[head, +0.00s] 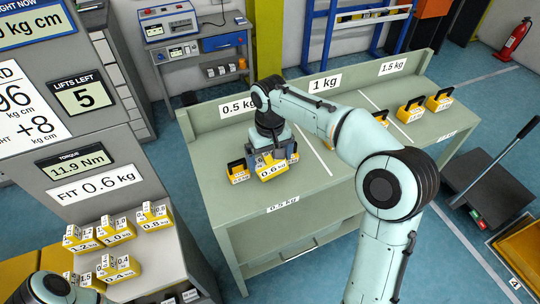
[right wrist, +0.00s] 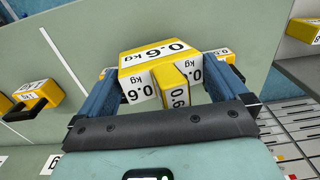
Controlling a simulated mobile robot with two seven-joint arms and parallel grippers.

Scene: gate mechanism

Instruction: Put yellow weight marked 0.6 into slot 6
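The yellow weight marked 0.6 kg (head: 270,169) is at the 0.5 kg section of the green bench in the head view. It fills the middle of the right wrist view (right wrist: 158,54), with white 0.6 labels on its faces. My right gripper (head: 272,150) is above it, its blue fingers (right wrist: 165,75) on either side, shut on it. Whether the weight touches the bench is unclear. My left gripper is out of view; only a piece of my left arm shows at the bottom left. I cannot make out a slot marked 6.
Black-handled yellow weights (head: 238,172) stand close beside the held weight; others (head: 410,110) stand at the right. The bench (head: 235,195) has sections marked 0.5, 1 and 1.5 kg. Several yellow weights (head: 117,231) sit on the grey cabinet under the FIT 0.6 kg sign (head: 95,186).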

